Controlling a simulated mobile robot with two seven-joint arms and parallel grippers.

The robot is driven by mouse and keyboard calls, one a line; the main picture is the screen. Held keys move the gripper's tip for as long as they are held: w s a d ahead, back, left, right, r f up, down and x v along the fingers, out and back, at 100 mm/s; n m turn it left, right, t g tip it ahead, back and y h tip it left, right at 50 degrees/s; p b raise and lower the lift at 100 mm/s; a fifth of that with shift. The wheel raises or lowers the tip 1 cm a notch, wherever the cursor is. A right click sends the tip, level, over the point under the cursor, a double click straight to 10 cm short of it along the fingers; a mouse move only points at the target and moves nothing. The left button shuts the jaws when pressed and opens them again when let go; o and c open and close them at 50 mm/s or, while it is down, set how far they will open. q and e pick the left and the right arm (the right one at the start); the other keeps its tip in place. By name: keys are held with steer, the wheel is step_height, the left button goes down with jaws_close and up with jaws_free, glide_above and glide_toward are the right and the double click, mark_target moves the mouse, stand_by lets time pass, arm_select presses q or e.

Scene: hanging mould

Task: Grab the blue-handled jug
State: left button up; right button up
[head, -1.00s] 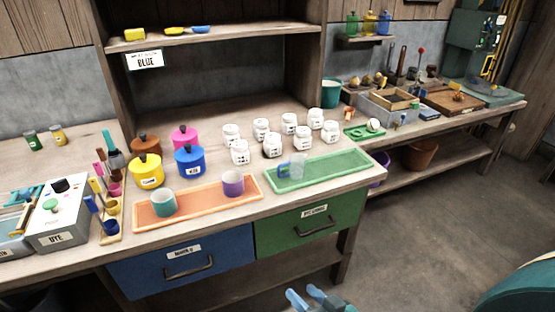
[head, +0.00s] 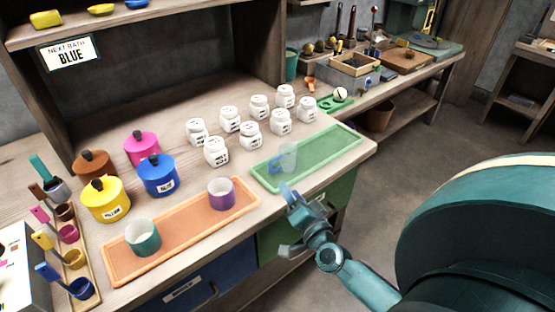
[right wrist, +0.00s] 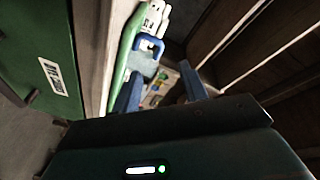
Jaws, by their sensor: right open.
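The jug (head: 289,156) is small and translucent with a blue handle (head: 275,163) on its left side. It stands upright on the green tray (head: 335,150) at the right end of the bench. My right gripper (head: 303,197) is open, just in front of the tray's near edge, apart from the jug. In the right wrist view the jug (right wrist: 140,64) and its blue handle show beyond my open blue fingers (right wrist: 160,88). The jug is not between them. My left gripper is out of view.
An orange tray (head: 180,240) with a teal cup (head: 143,237) and a purple cup (head: 221,192) lies left of the green tray. Several white jars (head: 250,136) stand behind the green tray. Coloured lidded pots (head: 157,176) stand further left.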

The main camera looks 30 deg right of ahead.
glide_toward(281, 162)
steer(key=w+a+r, duration=0.2)
steer(key=a, duration=0.1)
steer(key=shift+r, duration=0.1)
steer(key=w, duration=0.2)
steer(key=w+d, duration=0.1)
steer(key=w, duration=0.2)
steer(key=shift+d+b, duration=0.15)
steer(key=shift+b, duration=0.15)
jaws_close()
